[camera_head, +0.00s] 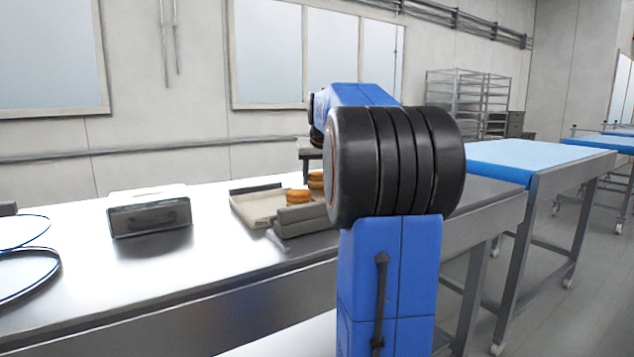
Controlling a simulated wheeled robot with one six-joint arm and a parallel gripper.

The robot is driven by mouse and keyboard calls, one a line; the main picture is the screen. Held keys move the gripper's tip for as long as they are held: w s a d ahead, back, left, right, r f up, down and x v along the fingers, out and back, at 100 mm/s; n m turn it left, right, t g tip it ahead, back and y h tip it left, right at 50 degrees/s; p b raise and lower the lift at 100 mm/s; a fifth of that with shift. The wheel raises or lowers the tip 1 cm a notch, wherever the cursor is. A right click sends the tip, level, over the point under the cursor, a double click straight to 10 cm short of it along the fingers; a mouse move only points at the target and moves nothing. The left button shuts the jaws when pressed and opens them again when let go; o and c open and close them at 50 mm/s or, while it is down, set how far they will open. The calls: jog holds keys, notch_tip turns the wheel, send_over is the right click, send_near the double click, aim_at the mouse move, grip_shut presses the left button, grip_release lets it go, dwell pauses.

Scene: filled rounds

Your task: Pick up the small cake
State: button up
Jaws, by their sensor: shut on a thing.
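A small orange-brown round cake (316,180) shows beside my arm, its right part hidden behind my arm's black joint. My gripper (311,172) is over the tray, pointing down, partly hidden by the same joint. It is shut on this cake; the hold itself is only partly visible. Another small round cake (298,196) sits just left of and nearer than it, at the light tray (255,207). Whether the held cake is clear of the tray cannot be told.
The tray has raised dark grey sides on the steel table (190,262). A metal box (149,213) with a handle stands to the left, and dark hoops (28,275) lie at the far left. A blue-topped table (540,158) and wire racks (467,95) stand at the right.

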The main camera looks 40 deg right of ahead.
jog(key=shift+r, duration=0.1)
notch_tip(320, 180, up, 28)
dwell(0.6)
